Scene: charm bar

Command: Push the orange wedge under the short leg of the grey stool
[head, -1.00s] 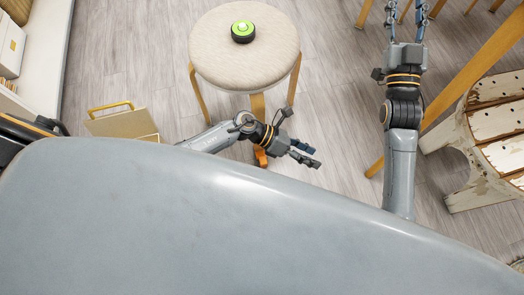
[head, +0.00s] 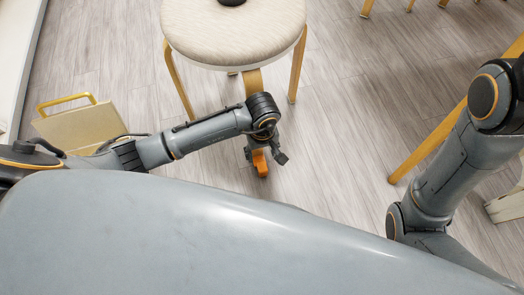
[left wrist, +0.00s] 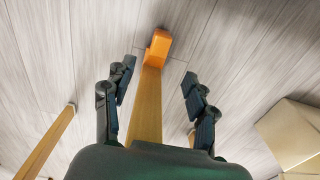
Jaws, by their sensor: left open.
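The stool (head: 232,38) has a round pale grey-beige seat and wooden legs and stands at the top of the head view. The orange wedge (head: 260,163) lies on the floor by the foot of the stool's near leg (head: 253,80). In the left wrist view the wedge (left wrist: 158,47) shows at the end of that leg (left wrist: 147,105); I cannot tell whether it is under it. My left gripper (head: 265,155) points down there, open, its fingers (left wrist: 158,92) on either side of the leg. My right arm shows, but its gripper is out of frame.
A dark round object (head: 232,2) sits on the seat, cut off by the frame. A tan box with a yellow handle (head: 82,132) stands at left. A slanted wooden leg (head: 430,150) is at right. Floor between it and the stool is clear.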

